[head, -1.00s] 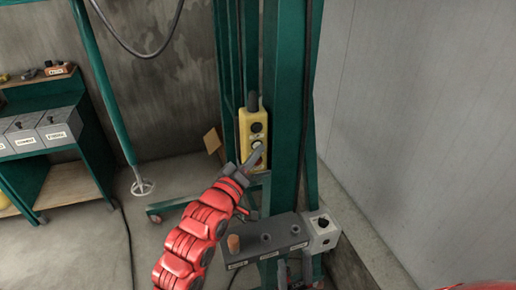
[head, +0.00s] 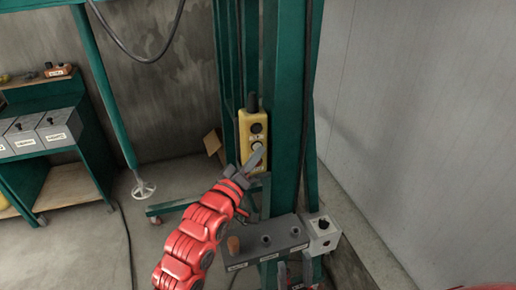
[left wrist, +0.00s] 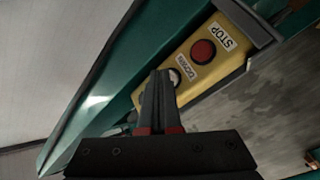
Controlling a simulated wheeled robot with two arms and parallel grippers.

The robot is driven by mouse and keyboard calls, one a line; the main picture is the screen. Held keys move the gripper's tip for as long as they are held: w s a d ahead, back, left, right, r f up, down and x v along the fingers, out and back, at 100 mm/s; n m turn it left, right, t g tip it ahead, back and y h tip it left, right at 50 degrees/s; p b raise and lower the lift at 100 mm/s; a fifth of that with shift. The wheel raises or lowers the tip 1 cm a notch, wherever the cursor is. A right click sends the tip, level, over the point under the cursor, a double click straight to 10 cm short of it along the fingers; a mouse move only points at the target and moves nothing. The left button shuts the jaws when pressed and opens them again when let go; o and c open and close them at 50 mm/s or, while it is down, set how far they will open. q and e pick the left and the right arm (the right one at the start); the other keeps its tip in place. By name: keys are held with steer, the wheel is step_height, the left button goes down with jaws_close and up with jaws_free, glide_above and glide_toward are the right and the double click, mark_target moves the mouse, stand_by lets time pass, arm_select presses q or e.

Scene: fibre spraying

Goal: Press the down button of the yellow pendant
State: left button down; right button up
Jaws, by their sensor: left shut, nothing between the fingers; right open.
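The yellow pendant (head: 253,130) hangs upright against the green post. In the left wrist view the pendant (left wrist: 226,70) has a red button by a STOP label and a pale button (left wrist: 175,75) by a DOWN label. My left gripper (head: 260,153) is shut and empty, its tips at the pale button; the wrist view shows its fingers (left wrist: 160,76) partly covering that button. Contact cannot be told. My right gripper (head: 295,274) appears open low by the post, partly cut off.
Green posts (head: 290,110) stand around the pendant.

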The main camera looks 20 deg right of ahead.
arm_select(q)
steer(key=shift+s, duration=0.8)
steer(key=s, duration=0.5)
steer(key=shift+p, duration=0.4)
